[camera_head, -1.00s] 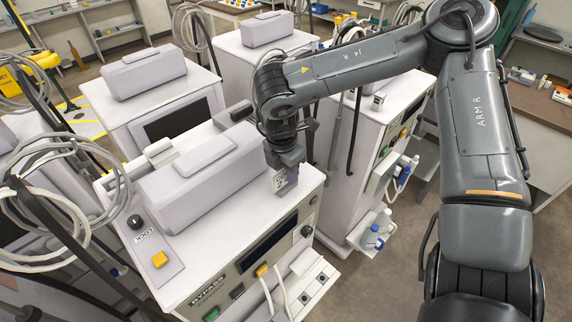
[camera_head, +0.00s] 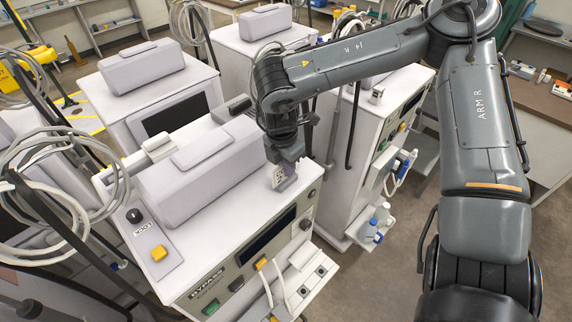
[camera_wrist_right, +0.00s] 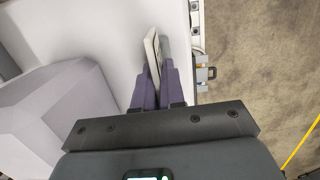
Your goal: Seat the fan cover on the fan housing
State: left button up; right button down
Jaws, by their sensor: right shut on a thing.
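My right gripper (camera_head: 284,174) comes down over the right part of the near white machine's top. It is shut on a thin, flat piece (camera_head: 279,175) with a pale face and dark marks, probably the fan cover. The right wrist view shows the piece (camera_wrist_right: 152,52) edge-on between the two purple fingers, sticking out past their tips. I cannot tell whether it touches the machine top. I cannot make out the fan housing in either view. My left gripper is not in view.
The near machine (camera_head: 190,258) carries a large pale grey box (camera_head: 205,180) left of my right gripper. Another white machine (camera_head: 350,150) stands to the right with bottles (camera_head: 371,231) on a low shelf. Coiled hoses hang at left.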

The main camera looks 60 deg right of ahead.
jog(key=shift+s+a, duration=0.3)
jog(key=shift+s, duration=0.6)
jog(key=c, duration=1.1)
grip_release()
jog(key=shift+c, duration=0.2)
notch_tip(320, 180, up, 11)
jog(key=a+b, duration=0.1)
jog(key=shift+w, duration=0.2)
jog(key=shift+a+f, duration=0.1)
